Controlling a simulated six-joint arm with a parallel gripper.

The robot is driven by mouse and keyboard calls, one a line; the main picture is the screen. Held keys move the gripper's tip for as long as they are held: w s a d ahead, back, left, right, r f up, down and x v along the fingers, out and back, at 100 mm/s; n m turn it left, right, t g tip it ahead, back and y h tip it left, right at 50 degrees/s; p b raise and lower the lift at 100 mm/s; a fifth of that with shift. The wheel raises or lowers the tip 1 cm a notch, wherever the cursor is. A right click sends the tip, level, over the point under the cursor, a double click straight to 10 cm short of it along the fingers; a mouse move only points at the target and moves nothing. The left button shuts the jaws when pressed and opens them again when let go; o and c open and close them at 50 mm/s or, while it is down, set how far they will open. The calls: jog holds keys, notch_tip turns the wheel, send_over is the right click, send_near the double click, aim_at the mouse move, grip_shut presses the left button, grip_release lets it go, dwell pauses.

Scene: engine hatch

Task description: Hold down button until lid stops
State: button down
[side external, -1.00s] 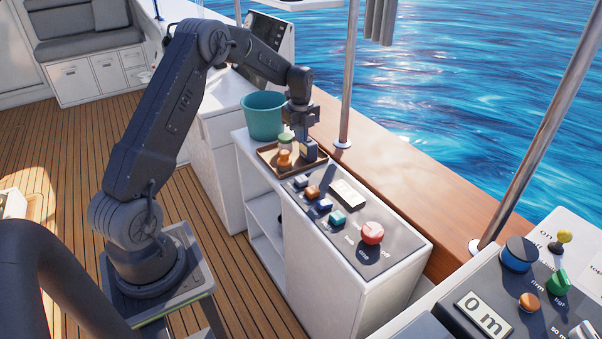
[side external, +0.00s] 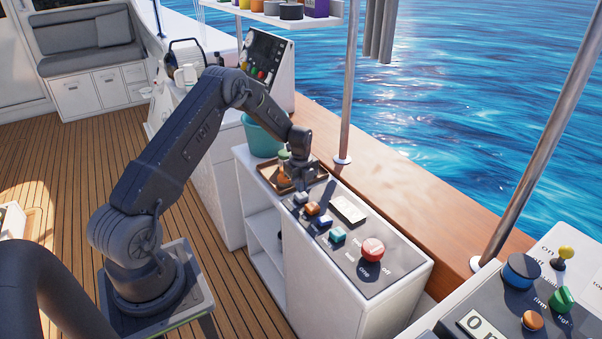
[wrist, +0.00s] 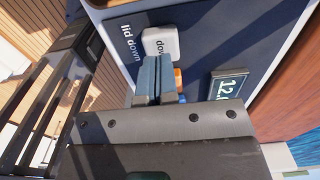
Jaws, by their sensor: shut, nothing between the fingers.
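My gripper (side external: 303,182) is over the far end of the dark control panel (side external: 352,268), fingers pointing down. In the wrist view my gripper (wrist: 154,66) has its two grey-blue fingers shut together with nothing between them. Their tips are right by a pale button (wrist: 161,42) marked "dow…", partly covered by the fingers, beside the printed words "lid down". I cannot tell whether the tips touch it. An orange button (wrist: 178,78) shows behind the fingers. I cannot make out the lid in either view.
The panel also carries a blue button, a teal button (side external: 338,235), a red knob (side external: 373,249) and a display (side external: 348,209), which reads "12." in the wrist view (wrist: 229,87). A brown tray (side external: 318,172) and teal bucket (side external: 262,138) stand just beyond.

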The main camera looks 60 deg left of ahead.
jog(key=shift+f, duration=0.75)
